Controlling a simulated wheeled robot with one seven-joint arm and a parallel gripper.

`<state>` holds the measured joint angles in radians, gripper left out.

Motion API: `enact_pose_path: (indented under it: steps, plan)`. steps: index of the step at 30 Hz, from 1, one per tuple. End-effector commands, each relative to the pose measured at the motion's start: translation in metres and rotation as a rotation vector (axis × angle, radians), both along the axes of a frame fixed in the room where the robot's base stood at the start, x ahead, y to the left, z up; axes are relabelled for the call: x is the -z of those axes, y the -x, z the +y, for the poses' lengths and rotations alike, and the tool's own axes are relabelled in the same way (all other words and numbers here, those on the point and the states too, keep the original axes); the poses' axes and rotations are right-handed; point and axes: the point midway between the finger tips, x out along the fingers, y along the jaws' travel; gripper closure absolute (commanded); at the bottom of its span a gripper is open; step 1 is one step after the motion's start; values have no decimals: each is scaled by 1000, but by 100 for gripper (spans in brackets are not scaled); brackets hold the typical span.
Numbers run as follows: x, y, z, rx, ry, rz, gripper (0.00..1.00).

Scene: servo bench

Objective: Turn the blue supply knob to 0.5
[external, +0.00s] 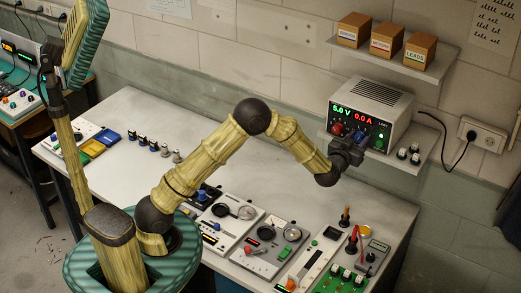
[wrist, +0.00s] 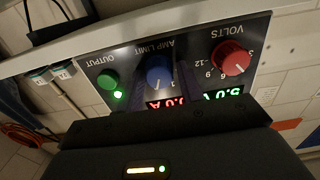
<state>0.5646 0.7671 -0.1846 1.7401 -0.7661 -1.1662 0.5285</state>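The blue knob (wrist: 159,74) sits under the AMP LIMIT label on the supply's front panel, which appears upside down in the wrist view. A white pointer mark shows on its lower part. My gripper (wrist: 162,78) reaches to the panel with its dark fingers on either side of the blue knob. The fingers look apart, with narrow gaps beside the knob; contact is not clear. In the external view the power supply (external: 375,90) stands on the lower shelf and reads 5.0 V and 0.0 A. My gripper (external: 348,151) is at its front, partly covering the panel.
The red VOLTS knob (wrist: 232,58) is beside the blue knob, and the green OUTPUT button (wrist: 107,79) is on the other side. Several boxes (external: 388,40) stand on the upper shelf. Instruments cover the bench's front; the white bench top (external: 125,110) has free room at the left.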

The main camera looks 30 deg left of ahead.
Motion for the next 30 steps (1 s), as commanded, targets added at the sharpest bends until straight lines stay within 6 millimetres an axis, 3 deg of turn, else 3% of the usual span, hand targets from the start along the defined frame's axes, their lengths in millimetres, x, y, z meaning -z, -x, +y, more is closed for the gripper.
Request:
enact_pose_path:
  steps: [1,4,17,30]
  plan:
    - [0,0,0,0,0,0,73]
    - [0,0,0,0,0,0,91]
    - [3,0,0,0,51,0,91]
    - [8,1,1,0,331,-1,91]
